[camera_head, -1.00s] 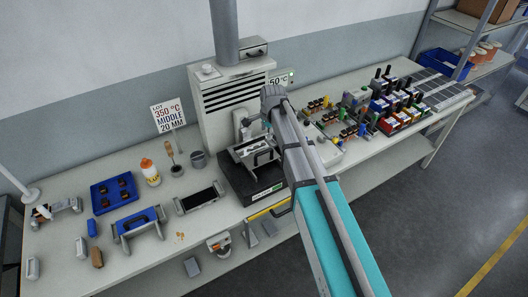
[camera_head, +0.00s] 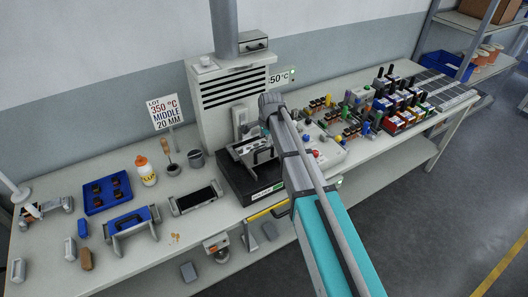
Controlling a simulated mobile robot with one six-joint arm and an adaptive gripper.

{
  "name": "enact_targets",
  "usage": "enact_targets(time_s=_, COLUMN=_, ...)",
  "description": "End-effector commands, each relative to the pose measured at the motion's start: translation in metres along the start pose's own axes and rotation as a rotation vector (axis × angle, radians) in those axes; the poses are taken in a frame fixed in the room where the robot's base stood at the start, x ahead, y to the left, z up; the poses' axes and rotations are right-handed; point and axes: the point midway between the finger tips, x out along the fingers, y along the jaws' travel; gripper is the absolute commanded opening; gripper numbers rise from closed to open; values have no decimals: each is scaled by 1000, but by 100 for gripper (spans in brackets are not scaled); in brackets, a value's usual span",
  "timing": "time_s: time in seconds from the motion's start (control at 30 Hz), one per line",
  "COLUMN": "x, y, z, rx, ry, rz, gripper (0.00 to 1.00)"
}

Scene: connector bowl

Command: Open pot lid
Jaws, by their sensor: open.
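The pot (camera_head: 237,184) is a low black unit near the middle of the bench, in front of the vented cabinet. Its grey metal lid (camera_head: 240,152) appears to be down on top, with a raised handle (camera_head: 262,157) on its right part. My arm comes in from the lower right, and its wrist stands over the pot's right back side. My gripper (camera_head: 264,135) is only partly visible, small and dark below the wrist, close to the handle. It is open. Whether its fingers touch the handle cannot be told. My arm hides the pot's right edge.
A vented cabinet (camera_head: 222,92) with a pipe stands behind the pot. To the left are a blue tray (camera_head: 90,206), a yellow-white bottle (camera_head: 147,175), a grey cup (camera_head: 196,158) and a blue-handled frame (camera_head: 131,220). Coloured connectors and bins (camera_head: 405,108) crowd the right side.

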Motion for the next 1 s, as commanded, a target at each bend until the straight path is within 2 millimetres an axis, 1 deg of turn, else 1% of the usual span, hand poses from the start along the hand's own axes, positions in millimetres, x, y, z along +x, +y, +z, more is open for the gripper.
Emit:
enact_targets(time_s=0.03, x=8, y=0, z=0, rx=0, ry=0, rz=0, gripper=57)
enact_targets(time_s=0.6, x=50, y=0, z=0, rx=0, ry=0, rz=0, gripper=57)
enact_targets(time_s=0.8, x=58, y=0, z=0, rx=1, ry=0, rz=0, gripper=57)
enact_targets(time_s=1.0, x=60, y=0, z=-1, rx=1, ry=0, rz=0, gripper=57)
